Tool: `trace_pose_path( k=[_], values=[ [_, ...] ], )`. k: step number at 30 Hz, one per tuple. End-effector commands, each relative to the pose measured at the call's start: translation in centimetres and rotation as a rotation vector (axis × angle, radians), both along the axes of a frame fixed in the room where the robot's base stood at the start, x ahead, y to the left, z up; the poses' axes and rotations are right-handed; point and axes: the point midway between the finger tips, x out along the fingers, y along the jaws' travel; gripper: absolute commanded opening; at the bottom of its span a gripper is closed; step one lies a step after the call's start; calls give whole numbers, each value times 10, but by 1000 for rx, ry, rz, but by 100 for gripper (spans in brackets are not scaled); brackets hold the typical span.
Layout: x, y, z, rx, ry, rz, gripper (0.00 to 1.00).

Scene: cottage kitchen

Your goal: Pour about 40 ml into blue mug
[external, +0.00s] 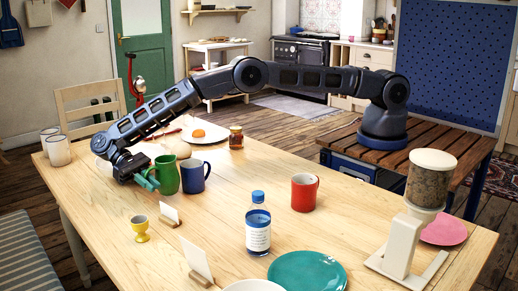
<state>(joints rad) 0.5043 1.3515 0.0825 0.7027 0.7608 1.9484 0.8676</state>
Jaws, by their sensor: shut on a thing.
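The blue mug (196,176) stands upright on the wooden table, its handle toward the right. A green mug-like vessel (167,175) is directly to its left and overlaps it in the picture. My gripper (148,179) is at the left side of the green vessel and is shut on it, at its handle side. The green vessel looks upright. I cannot tell whether it touches the table or the blue mug. The contents of both vessels are hidden.
A red mug (304,192), a blue-capped bottle (258,226), a yellow egg cup (140,228) and white cards (170,213) stand on the table (215,225). A teal plate (307,272) is in front, a jar (236,138) behind. White cups (57,149) are far left.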

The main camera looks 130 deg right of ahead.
Motion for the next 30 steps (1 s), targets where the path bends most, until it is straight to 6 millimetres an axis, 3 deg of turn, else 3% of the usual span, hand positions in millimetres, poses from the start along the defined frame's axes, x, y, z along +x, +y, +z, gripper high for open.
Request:
trace_pose_path(
  k=[6, 16, 23, 30],
  values=[
    [0, 0, -16, -1, 0, 0, 0],
    [0, 0, -14, -1, -2, -5, 0],
    [-4, -1, 7, 4, -58, -9, 0],
    [-12, -1, 50, 16, -177, -11, 0]
  ],
)
